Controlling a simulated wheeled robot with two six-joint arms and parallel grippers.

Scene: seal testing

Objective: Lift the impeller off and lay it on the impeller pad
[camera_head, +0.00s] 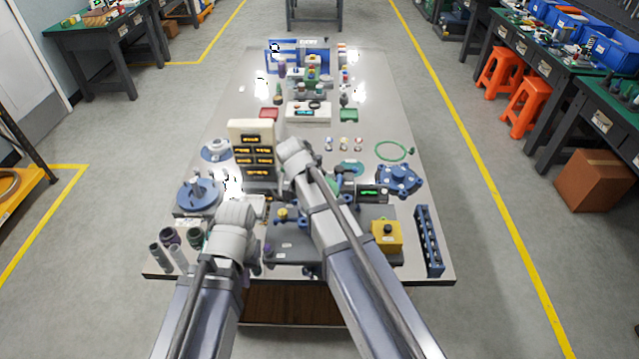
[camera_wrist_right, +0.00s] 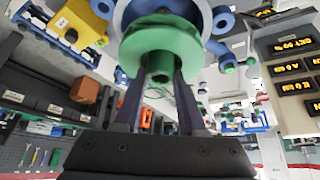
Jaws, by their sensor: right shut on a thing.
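The green impeller (camera_wrist_right: 160,43) is a round disc with a short hub, seen close in the right wrist view. My right gripper (camera_wrist_right: 160,78) is shut on its hub, one finger on each side. A grey and blue round housing lies behind the disc; I cannot tell whether they touch. In the head view my right arm hides most of this spot, and only a bit of green shows beside it.
A cream display rack (camera_head: 252,150) stands close left of my right wrist. A blue pump part (camera_head: 400,179) and a green ring (camera_head: 391,150) lie to the right. A blue round base (camera_head: 199,195) is at the left. A yellow box (camera_head: 386,236) stands in front right.

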